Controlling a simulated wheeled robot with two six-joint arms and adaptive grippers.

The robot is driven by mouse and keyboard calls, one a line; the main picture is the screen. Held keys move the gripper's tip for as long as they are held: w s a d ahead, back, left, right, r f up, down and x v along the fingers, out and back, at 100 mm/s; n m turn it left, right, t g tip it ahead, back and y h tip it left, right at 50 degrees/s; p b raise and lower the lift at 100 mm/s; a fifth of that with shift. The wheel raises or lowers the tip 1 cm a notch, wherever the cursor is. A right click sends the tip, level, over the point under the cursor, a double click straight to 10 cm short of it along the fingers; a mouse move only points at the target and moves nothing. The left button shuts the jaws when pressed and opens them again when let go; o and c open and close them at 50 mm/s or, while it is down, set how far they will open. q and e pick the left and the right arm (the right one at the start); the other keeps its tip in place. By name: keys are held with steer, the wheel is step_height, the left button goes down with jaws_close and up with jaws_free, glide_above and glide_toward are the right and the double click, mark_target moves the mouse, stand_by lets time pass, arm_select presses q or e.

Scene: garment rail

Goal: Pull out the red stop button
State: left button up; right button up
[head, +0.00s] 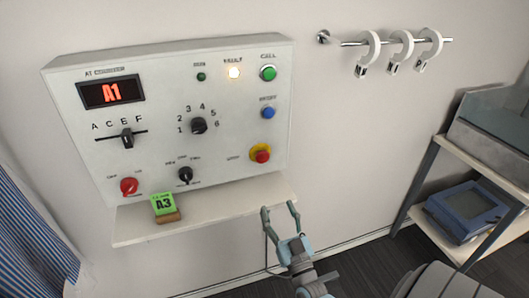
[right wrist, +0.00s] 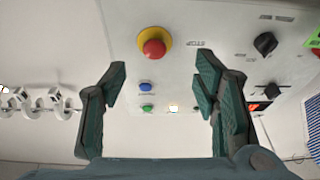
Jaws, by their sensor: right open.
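The red stop button (head: 262,156) sits in a yellow collar at the lower right of the white control panel (head: 225,165). In the right wrist view the red button (right wrist: 154,48) and its yellow collar show at the top, a little left of the middle and beyond the fingers. My right gripper (head: 280,208) is open and empty, below the panel and lower right of the button, apart from it. Its two fingers also show in the right wrist view (right wrist: 162,80), spread wide with nothing between them. My left gripper is not in view.
A shelf (head: 225,208) under the panel holds a green A3 card (head: 163,203). A blue button (head: 267,113), a green button (head: 268,73) and several knobs share the panel. A rail (head: 400,42) with white rings is at the upper right. A rack (head: 490,165) stands at the right.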

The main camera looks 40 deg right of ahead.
mark_target(264, 159)
steer(key=shift+m+h, duration=0.3)
steer(key=shift+h, duration=0.1)
steer(key=r+x, duration=0.1)
steer(key=x, duration=0.9)
steer(key=s+r+x, duration=0.1)
steer(key=x, duration=0.4)
steer(key=shift+w+d+r+b, duration=0.1)
steer(key=shift+r+b, duration=0.25)
steer(key=shift+r, duration=0.05)
steer(key=shift+t, duration=0.3)
